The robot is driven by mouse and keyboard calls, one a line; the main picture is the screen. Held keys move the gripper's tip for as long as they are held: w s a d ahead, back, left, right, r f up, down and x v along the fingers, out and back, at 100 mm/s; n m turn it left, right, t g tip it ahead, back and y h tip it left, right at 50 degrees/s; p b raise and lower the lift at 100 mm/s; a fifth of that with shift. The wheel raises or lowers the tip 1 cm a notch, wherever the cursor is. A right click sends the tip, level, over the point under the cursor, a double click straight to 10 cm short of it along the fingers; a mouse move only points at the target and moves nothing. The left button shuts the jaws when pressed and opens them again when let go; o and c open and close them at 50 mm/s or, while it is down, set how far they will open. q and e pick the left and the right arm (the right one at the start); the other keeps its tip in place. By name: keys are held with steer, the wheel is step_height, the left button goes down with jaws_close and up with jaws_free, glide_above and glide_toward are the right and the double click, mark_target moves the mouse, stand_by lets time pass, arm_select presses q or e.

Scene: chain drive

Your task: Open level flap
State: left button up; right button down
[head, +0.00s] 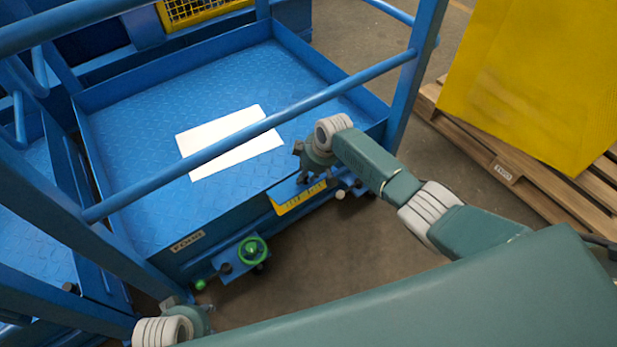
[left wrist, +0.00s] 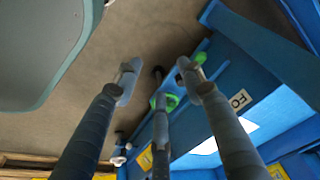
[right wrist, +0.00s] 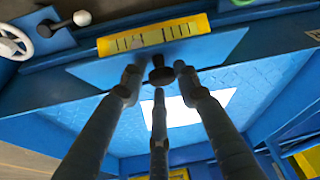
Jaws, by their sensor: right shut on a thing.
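The level flap (right wrist: 205,58) is a flat blue plate on the front of the blue platform, with a dark knob (right wrist: 160,77). It is tilted up, and the yellow level scale (right wrist: 155,35) shows beside its edge. In the head view the scale (head: 300,199) shows below the flap. My right gripper (head: 312,178) is at the flap, with its fingers closed around the knob in the right wrist view. My left gripper (left wrist: 158,72) is open and empty near a green ball knob (left wrist: 200,58); only part of it shows low in the head view.
A green handwheel (head: 252,250) sits left of the scale, and a white ball knob (head: 340,195) right of it. A blue rail (head: 250,133) crosses above the platform. A white sheet (head: 230,140) lies on the deck. A yellow box (head: 540,80) stands on a pallet at right.

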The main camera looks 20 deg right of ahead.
mark_target(295, 176)
steer(key=shift+w+a+r+t, duration=0.2)
steer(key=shift+w+a+r, duration=0.2)
steer(key=shift+w, duration=0.15)
steer(key=shift+w+a+r+t, duration=0.2)
steer(key=shift+w+a+r, duration=0.2)
steer(key=shift+w, duration=0.1)
steer(key=shift+w+a+f+b, duration=0.1)
steer(key=shift+w+a+b, duration=0.15)
steer(key=shift+w+b, duration=0.3)
steer(key=shift+w+a+f+b, duration=0.1)
steer(key=shift+w+a+b, duration=0.2)
steer(key=shift+w, duration=0.35)
arm_select(q)
step_height(295, 176, up, 8)
steer(key=shift+a+f, duration=0.2)
arm_select(e)
steer(key=shift+w, duration=0.1)
steer(key=shift+f, duration=0.1)
steer(key=c, duration=1.5)
jaws_free()
steer(key=shift+o, duration=0.3)
steer(key=shift+f, duration=0.15)
arm_select(q)
steer(key=shift+f, duration=0.1)
arm_select(e)
steer(key=shift+d, duration=0.1)
